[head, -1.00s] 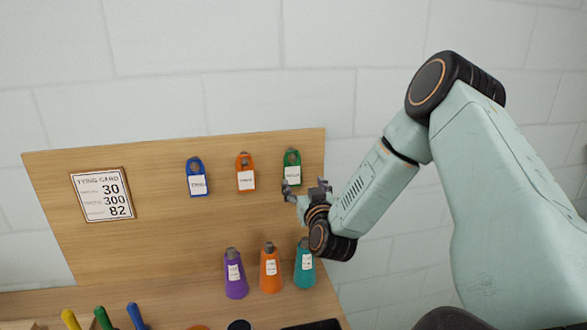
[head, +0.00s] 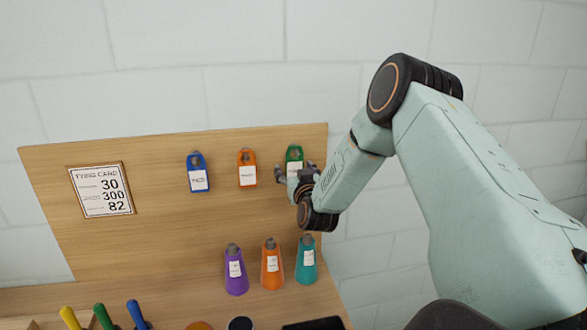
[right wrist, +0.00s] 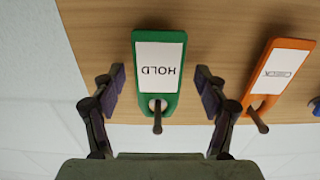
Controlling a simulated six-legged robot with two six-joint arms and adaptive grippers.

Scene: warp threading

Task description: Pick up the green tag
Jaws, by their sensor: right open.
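The green tag (head: 294,154) hangs on a peg at the right end of the wooden board, partly hidden by my right gripper in the head view. In the right wrist view the green tag (right wrist: 159,75) shows a white label reading HOLD, and a peg passes through its hole. My right gripper (head: 296,174) is in front of the tag. Its open fingers (right wrist: 161,88) stand on either side of the tag, with a gap on both sides and nothing held. My left gripper is not in view.
An orange tag (head: 247,168) and a blue tag (head: 198,173) hang to the left of the green one. A card (head: 101,190) is on the board's left. Purple (head: 236,270), orange (head: 272,265) and teal (head: 306,260) cones stand below.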

